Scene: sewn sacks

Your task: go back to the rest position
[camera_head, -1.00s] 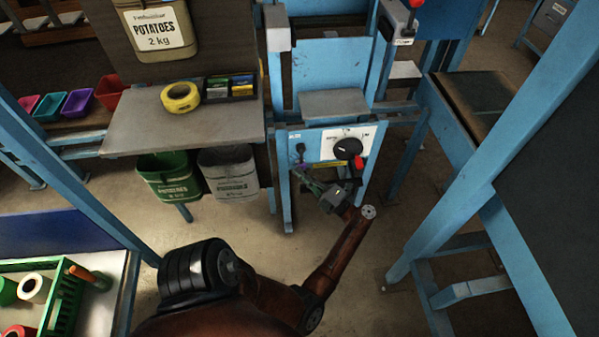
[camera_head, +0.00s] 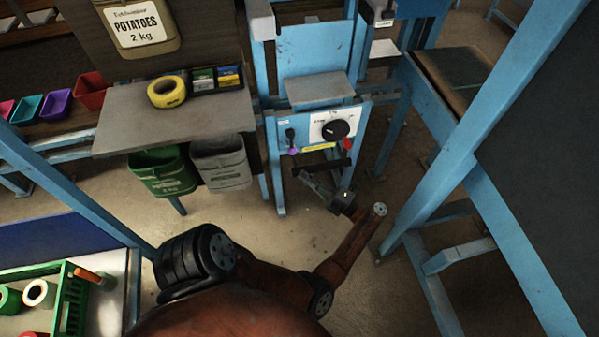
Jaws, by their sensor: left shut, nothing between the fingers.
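My left arm reaches in from the bottom of the head view. Its left gripper (camera_head: 303,175) is shut and empty, in front of and below the control panel (camera_head: 315,130) of the blue machine. The panel carries a black round dial, a red knob, a small dark lever and a purple part. I cannot tell the exact gap between the fingertips and the panel. My right gripper is not in view.
A grey shelf (camera_head: 170,130) at left holds yellow tape (camera_head: 167,92) and small boxes. Green (camera_head: 163,170) and grey (camera_head: 222,162) bins hang below. Blue posts (camera_head: 470,130) stand at right. A green crate (camera_head: 75,300) sits at lower left. Floor between is clear.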

